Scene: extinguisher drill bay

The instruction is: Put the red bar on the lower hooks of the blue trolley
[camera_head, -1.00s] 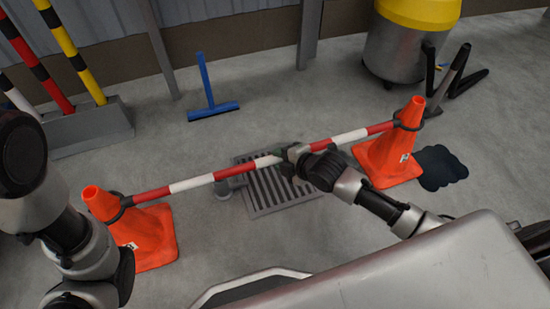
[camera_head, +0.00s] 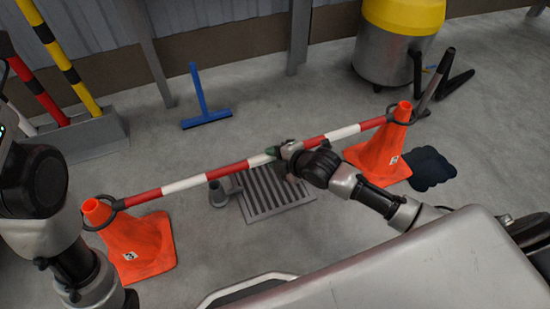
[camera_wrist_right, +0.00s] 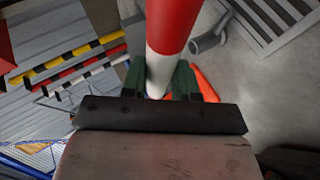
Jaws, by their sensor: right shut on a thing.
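A red-and-white striped bar (camera_head: 215,177) spans between two orange cones, the left one (camera_head: 140,245) and the right one (camera_head: 380,153). The dark loops at its ends sit near the cone tips and appear to be still around them. My right gripper (camera_head: 278,151) is shut on the bar near its middle, above the floor grate. In the right wrist view, the bar (camera_wrist_right: 170,45) passes between the green finger pads (camera_wrist_right: 160,82). My left arm shows at the left edge, but its gripper is out of view. I cannot identify the blue trolley or its hooks in the head view.
A floor grate (camera_head: 275,195) with a grey pipe piece lies under the bar. A blue squeegee (camera_head: 205,118), a grey stand (camera_head: 95,138) with striped poles and a yellow-topped metal drum (camera_head: 385,60) stand behind. A dark puddle (camera_head: 432,170) lies at the right cone.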

